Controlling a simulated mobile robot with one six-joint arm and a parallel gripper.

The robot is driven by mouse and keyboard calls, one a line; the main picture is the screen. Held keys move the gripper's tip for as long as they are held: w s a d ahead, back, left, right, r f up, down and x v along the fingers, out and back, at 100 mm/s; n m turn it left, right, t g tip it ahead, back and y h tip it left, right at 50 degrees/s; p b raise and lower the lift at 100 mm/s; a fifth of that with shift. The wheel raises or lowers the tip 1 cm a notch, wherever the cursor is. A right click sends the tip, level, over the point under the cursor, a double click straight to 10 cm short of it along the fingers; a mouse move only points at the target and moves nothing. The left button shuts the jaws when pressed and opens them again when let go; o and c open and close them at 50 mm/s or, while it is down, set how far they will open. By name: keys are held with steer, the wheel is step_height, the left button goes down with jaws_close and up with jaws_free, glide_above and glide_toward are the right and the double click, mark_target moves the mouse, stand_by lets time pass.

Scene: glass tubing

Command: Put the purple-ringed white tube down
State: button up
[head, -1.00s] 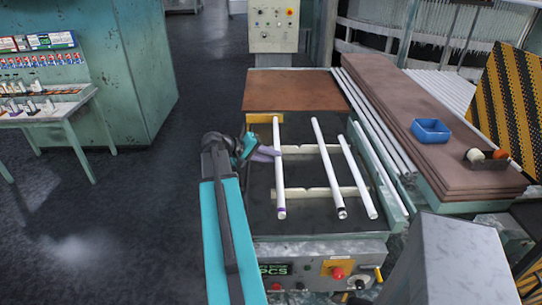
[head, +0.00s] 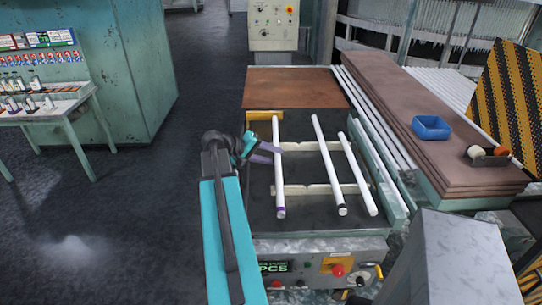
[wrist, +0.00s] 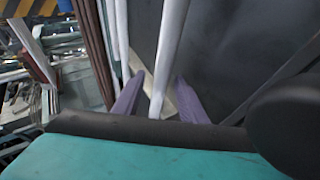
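The purple-ringed white tube (head: 278,180) lies lengthwise on the left of the machine's bed, across two cream notched rails (head: 301,189). Its purple ring is at the near end. My gripper (head: 269,153) reaches in from the left at the tube's middle. In the wrist view, the tube (wrist: 170,50) runs between the two purple fingers of my gripper (wrist: 160,95), which stand apart with a gap on each side of it. The gripper is open. The tube's contact with the rails is too small to make out fully.
A black-ringed white tube (head: 327,160) and another white tube (head: 356,173) lie to the right on the same rails. A yellow block (head: 264,115) is at the bed's far left corner. A blue tray (head: 431,127) sits on stacked brown boards (head: 400,85).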

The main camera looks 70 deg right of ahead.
steer(key=shift+r, duration=0.15)
steer(key=shift+r+p, duration=0.45)
steer(key=shift+p, duration=0.05)
steer(key=b+v, duration=0.3)
steer(key=v, duration=0.9)
steer(key=shift+f, duration=0.15)
steer(key=shift+w, duration=0.1)
stand_by(0.5)
